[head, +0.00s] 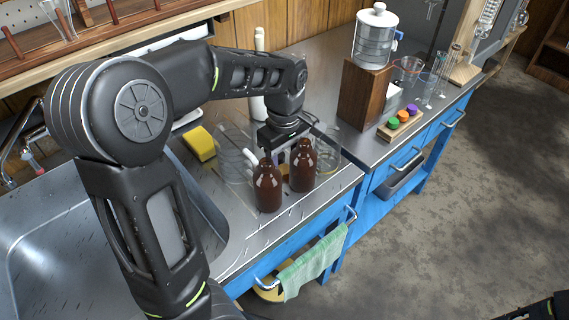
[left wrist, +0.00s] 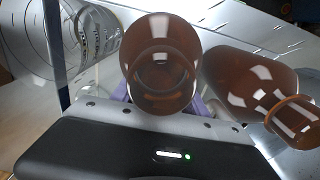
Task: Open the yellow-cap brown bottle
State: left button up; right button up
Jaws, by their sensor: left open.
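Two brown bottles stand upright side by side on the steel worktop, the front-left bottle (head: 267,190) and the back-right bottle (head: 302,170). I see no yellow cap on either. My left gripper (head: 282,150) is open at the bottles' necks, partly hidden behind them. In the left wrist view, one brown bottle (left wrist: 160,60) is in the middle, close in front of the gripper, and the other brown bottle (left wrist: 250,80) is to the right with its neck showing. I cannot tell whether a finger touches either bottle.
Clear glassware (head: 235,155) stands just behind the bottles. A yellow sponge (head: 200,143) lies to the left by the sink (head: 60,240). A wooden block with coloured caps (head: 400,124) and a wooden stand (head: 362,95) are to the right. A green towel (head: 312,266) hangs on the front rail.

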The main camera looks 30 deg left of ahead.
aim_at(285, 169)
pick_arm(q)
notch_tip(285, 169, up, 12)
jog(key=p, duration=0.2)
dwell(0.9)
